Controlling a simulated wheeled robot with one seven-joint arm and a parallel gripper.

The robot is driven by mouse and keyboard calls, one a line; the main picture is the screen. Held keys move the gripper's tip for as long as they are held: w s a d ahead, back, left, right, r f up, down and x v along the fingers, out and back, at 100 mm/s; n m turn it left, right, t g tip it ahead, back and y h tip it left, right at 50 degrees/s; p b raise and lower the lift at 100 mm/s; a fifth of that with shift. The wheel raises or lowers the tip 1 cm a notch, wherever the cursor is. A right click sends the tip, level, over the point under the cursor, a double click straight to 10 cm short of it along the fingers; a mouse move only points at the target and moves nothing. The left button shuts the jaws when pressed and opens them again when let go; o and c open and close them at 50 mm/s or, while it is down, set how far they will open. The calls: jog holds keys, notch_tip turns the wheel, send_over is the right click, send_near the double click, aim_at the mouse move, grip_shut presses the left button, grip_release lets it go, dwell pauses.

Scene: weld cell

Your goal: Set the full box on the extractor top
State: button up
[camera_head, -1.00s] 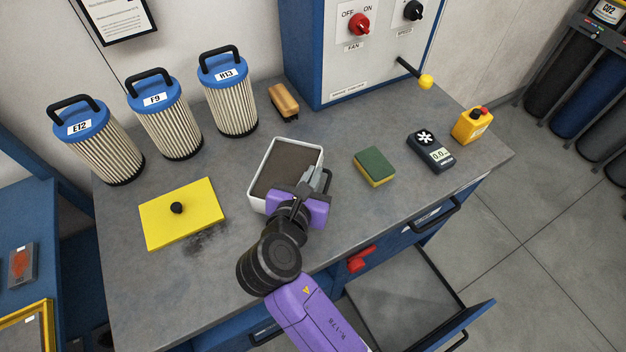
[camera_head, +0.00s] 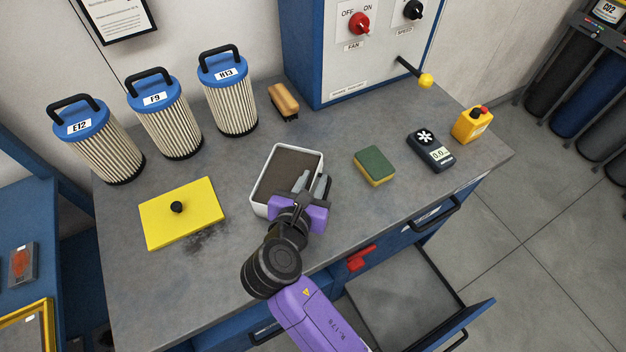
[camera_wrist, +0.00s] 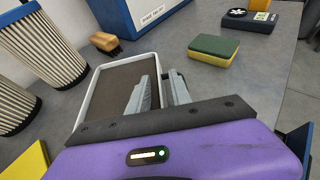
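A white-rimmed box (camera_head: 257,208), filled almost to the rim with brown material, rests on the grey worktop (camera_head: 120,280). It also shows in the wrist view (camera_wrist: 97,80). My gripper (camera_head: 312,182) is at the box's right side with its two grey fingers apart. In the wrist view my gripper (camera_wrist: 160,74) has its left finger over the box's inside and its right finger just outside the right wall. I cannot tell whether a finger touches the wall. A blue and grey cabinet (camera_head: 365,65) with FAN and SPEED knobs stands behind; its top is out of view.
Three filter cartridges (camera_head: 170,125) stand at the back left. A yellow plate (camera_head: 200,220) with a black knob lies left of the box. A drawer (camera_head: 400,300) stands open in front.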

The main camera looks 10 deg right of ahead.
jog(key=b+v, duration=0.1)
jog(key=v, duration=1.1)
jog(key=shift+r, duration=0.15)
